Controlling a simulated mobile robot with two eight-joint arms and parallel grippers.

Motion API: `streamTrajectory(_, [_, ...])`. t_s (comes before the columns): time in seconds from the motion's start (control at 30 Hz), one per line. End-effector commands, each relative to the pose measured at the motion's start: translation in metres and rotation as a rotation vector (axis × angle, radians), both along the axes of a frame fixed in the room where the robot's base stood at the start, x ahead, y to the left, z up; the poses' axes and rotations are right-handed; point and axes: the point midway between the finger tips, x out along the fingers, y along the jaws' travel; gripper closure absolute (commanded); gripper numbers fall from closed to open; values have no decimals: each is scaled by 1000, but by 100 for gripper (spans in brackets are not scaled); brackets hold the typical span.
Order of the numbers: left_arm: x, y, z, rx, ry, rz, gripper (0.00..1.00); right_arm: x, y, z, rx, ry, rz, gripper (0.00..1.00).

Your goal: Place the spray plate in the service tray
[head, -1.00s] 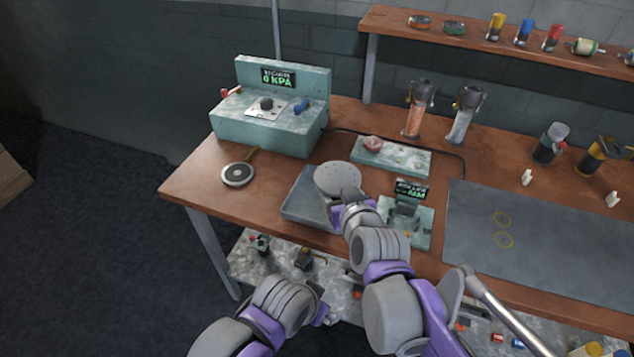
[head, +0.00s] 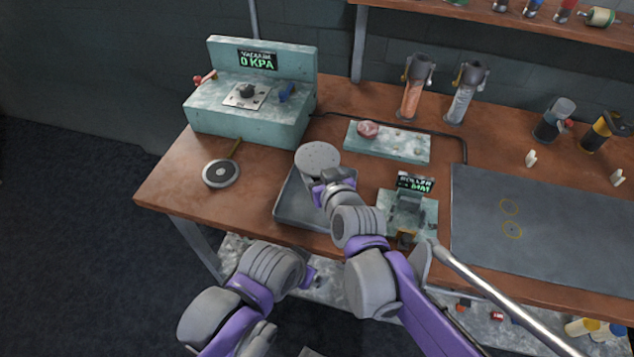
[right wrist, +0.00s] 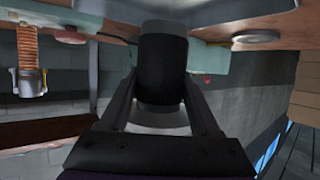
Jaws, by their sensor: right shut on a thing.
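The spray plate (head: 317,156) is a round grey disc. In the head view it appears over the back part of the service tray (head: 283,210), a shallow dark grey tray near the table's front edge. My right gripper (head: 328,184) is shut on the plate's underside part; in the right wrist view a dark cylinder (right wrist: 162,65) sits between the two fingers. I cannot tell whether the plate touches the tray. My right arm hides the tray's right part. My left gripper (head: 311,276) is low in front of the table, and its fingers are not clear.
A teal gauge box (head: 250,120) reading 0 KPA stands at the back left. A round black-and-grey pad (head: 221,173) lies left of the tray. A teal roller stand (head: 408,208) is close on the right. A teal block (head: 388,142) lies behind. A dark mat (head: 550,225) covers the right side.

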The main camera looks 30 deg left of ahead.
Motion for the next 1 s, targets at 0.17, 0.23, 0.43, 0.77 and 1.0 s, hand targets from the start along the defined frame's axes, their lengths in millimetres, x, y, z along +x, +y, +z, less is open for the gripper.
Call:
streamTrajectory(0.17, [0,0,-3,0,1,0,1,1,0,-18,0,0,-1,100])
streamTrajectory(0.23, [-1,0,-5,0,2,0,1,1,0,-29,1,0,-1,100])
streamTrajectory(0.43, [-1,0,-7,0,2,0,1,0,0,-46,0,-1,0,100])
streamTrajectory(0.77, [-1,0,-10,0,3,0,1,0,0,-49,1,-1,0,100])
streamTrajectory(1.0, [-1,0,-9,0,3,0,1,0,0,-48,-1,-1,0,7])
